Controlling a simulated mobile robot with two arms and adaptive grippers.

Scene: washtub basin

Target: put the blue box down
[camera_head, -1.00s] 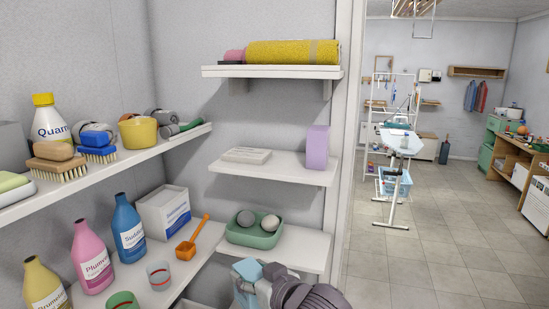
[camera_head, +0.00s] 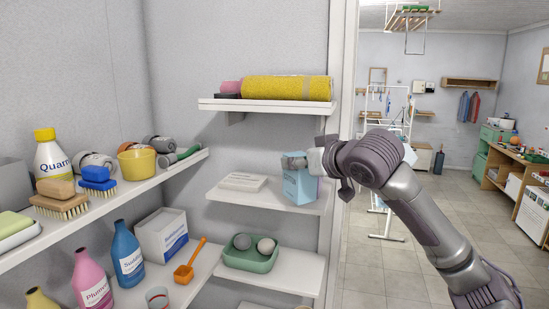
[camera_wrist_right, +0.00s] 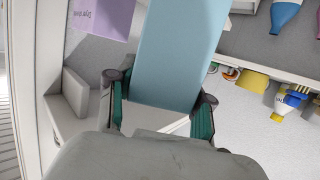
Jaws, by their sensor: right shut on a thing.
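The light blue box (camera_head: 300,188) is upright at the middle shelf (camera_head: 238,199) on the back wall, near its right end. I cannot tell whether its base touches the shelf. My right gripper (camera_head: 297,161) is shut on the box's upper part, with my arm reaching in from the right. In the right wrist view the blue box (camera_wrist_right: 181,50) sits between the two fingers (camera_wrist_right: 158,103). A purple box (camera_wrist_right: 103,17) stands close by in that view; in the head view it is hidden behind my gripper and the blue box. My left gripper is not in view.
A flat pale pack (camera_head: 243,182) lies left of the blue box on the same shelf. A rolled yellow towel (camera_head: 287,88) lies on the shelf above. Bottles and brushes fill the left shelves.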

